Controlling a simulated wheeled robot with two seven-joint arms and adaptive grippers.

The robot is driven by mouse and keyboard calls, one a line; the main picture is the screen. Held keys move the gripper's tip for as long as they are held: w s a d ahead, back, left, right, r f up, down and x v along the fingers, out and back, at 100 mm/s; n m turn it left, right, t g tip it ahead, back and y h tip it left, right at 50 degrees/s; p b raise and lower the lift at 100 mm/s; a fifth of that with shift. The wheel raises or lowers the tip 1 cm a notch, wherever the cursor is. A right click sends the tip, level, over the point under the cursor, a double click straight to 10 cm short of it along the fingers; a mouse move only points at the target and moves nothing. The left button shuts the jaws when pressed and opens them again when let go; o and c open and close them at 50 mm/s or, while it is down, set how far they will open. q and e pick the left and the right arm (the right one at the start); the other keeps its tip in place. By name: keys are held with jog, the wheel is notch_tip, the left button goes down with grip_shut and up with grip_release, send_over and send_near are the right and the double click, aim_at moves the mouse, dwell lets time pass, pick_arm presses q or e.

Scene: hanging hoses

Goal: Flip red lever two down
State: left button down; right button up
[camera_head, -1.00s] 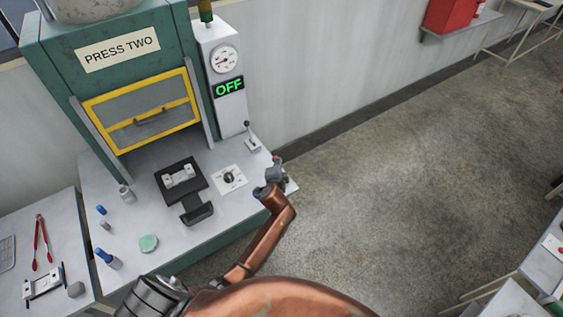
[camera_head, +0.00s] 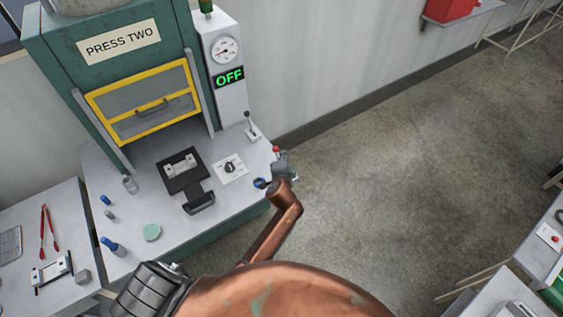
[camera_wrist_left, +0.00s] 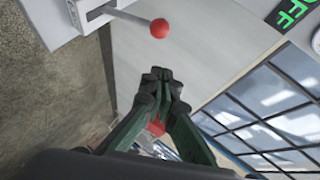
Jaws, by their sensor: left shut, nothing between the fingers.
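The red lever's ball knob (camera_head: 276,149) shows at the right front corner of the PRESS TWO bench, beside my left gripper (camera_head: 284,165). In the left wrist view the red ball (camera_wrist_left: 159,28) tops a thin metal rod from a white base (camera_wrist_left: 92,12), and the rod appears to stand up from it. The fingertips of my left gripper (camera_wrist_left: 161,77) are together and empty, a short gap from the ball and not touching it. The gripper partly hides the lever's base in the head view. My right gripper is not in view.
A black-knobbed lever (camera_head: 250,128) stands behind on the bench. A dial plate (camera_head: 230,169) and black fixture (camera_head: 183,172) lie left of the gripper. The green OFF display (camera_head: 229,77) is on the white panel. Open floor (camera_head: 390,160) lies right of the bench.

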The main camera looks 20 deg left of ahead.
pick_arm(q)
jog(key=v, duration=0.7)
jog(key=shift+s, duration=0.2)
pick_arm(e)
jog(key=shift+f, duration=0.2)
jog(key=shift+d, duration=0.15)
